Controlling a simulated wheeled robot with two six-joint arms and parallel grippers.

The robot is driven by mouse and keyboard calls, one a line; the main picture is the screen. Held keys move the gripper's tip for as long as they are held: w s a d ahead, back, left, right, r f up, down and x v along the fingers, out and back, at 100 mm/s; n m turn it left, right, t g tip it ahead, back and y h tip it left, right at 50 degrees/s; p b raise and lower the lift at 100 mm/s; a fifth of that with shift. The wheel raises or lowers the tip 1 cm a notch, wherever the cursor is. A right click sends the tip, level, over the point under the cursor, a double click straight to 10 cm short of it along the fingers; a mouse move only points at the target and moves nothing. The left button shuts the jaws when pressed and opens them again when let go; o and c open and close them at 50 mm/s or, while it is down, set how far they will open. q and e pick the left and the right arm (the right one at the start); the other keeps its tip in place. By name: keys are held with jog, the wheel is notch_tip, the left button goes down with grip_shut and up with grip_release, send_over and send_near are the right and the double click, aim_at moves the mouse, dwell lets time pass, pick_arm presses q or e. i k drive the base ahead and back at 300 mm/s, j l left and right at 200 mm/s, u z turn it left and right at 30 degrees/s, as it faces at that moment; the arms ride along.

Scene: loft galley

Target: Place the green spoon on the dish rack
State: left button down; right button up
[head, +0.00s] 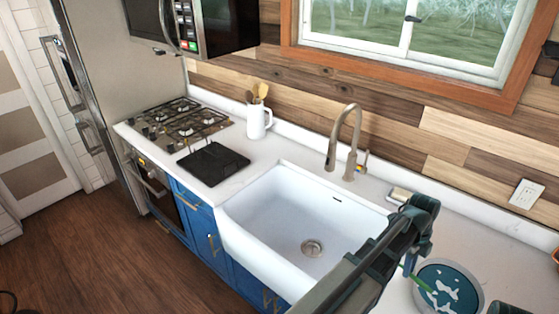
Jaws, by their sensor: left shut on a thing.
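My left gripper (408,268) points down over the counter to the right of the sink, its upper part covered by my own arm. It is shut on the green spoon (416,279), of which only a thin green piece shows beside the fingers. The spoon overlaps the left edge of a round teal and white dish (450,288) in the picture; I cannot tell whether they touch. A flat black rack (212,162), which looks like the dish rack, lies on the counter between the stove and the sink. It looks empty.
The white sink (290,225) lies between my left gripper and the rack, with a tall faucet (345,140) behind it. A white jug of utensils (257,122) stands behind the rack. The stove (180,122) is to its left. A small sponge-like item (398,195) lies right of the faucet.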

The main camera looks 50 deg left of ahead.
aim_at(215, 169)
jog(key=k+j+u, duration=0.25)
jog(key=j, duration=1.1)
jog(key=j+u, duration=0.25)
jog(key=j, duration=1.3)
jog(key=i, duration=0.55)
jog(key=j+u, duration=0.05)
